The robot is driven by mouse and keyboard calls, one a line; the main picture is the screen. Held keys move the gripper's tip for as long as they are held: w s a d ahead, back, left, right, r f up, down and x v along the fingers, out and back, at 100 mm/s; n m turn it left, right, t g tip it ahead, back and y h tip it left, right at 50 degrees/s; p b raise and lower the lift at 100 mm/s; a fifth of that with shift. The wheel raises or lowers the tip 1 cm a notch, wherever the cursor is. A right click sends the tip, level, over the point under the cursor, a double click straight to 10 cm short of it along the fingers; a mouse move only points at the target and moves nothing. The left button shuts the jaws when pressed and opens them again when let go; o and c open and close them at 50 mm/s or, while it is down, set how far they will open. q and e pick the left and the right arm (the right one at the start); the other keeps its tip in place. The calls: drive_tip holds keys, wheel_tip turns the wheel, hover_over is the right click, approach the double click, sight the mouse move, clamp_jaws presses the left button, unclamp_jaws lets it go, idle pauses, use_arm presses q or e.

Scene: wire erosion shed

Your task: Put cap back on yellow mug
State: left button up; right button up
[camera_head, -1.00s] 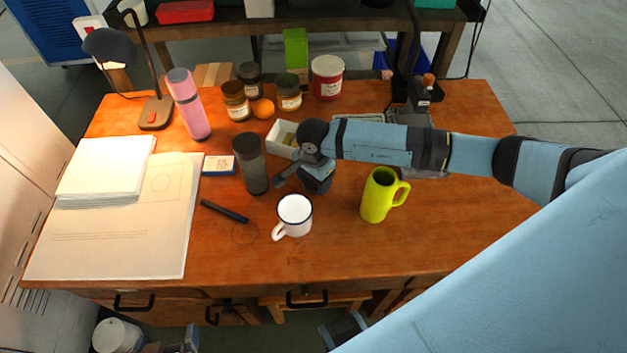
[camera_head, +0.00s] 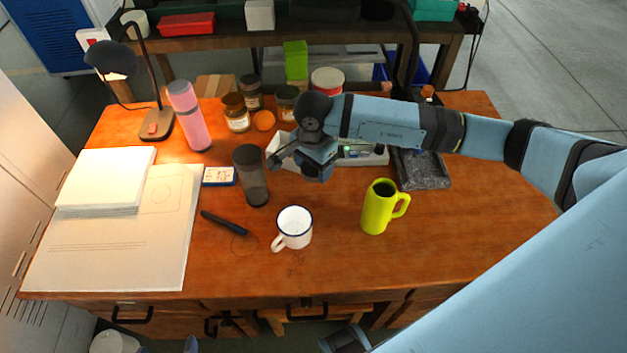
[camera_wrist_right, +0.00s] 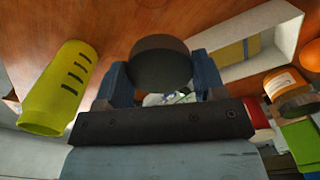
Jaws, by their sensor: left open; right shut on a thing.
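The yellow mug (camera_head: 378,212) stands upright on the table with its handle to the right. Its top is open and dark inside. In the wrist view the mug (camera_wrist_right: 58,92) lies at the left. My right gripper (camera_head: 300,164) is above the table, left of and beyond the mug. It is shut on a dark round cap (camera_wrist_right: 160,64), which sits between the blue fingers, clear of the mug. In the head view the cap is hard to tell from the gripper.
A white enamel mug (camera_head: 293,228) and a dark tumbler (camera_head: 252,182) stand close by on the left. A white tray (camera_head: 372,158) and a dark stone-like block (camera_head: 422,170) lie behind the yellow mug. The table right of the yellow mug is clear.

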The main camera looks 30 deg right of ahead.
wheel_tip(320, 180, up, 10)
idle(0.3)
idle(0.4)
